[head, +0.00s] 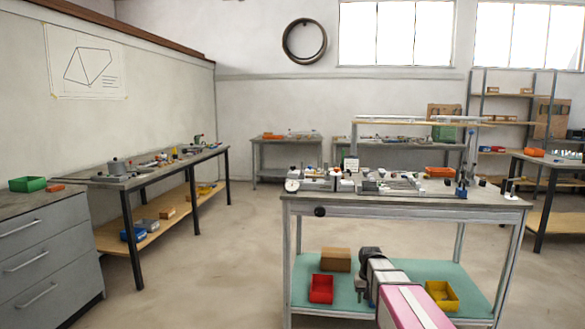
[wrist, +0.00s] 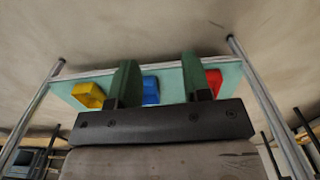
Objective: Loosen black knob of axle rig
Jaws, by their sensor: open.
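The bench in front of me (head: 400,208) carries a crowded row of small fixtures, too small in the head view to tell which is the axle rig. A round black knob-like part (head: 319,211) sits at the bench's front edge, left side; I cannot tell whether it belongs to the rig. My gripper (wrist: 158,75) shows in the wrist view with two green fingers apart and nothing between them. It points toward the bench's lower shelf. In the head view my pink and grey arm is low in front of the bench, well below its top.
The bench's teal lower shelf (head: 425,270) holds a red bin (head: 321,289), a yellow bin (head: 442,295) and a brown box (head: 336,260). A blue bin (wrist: 151,90) shows in the wrist view. Another bench (head: 150,175) stands left; open floor lies between.

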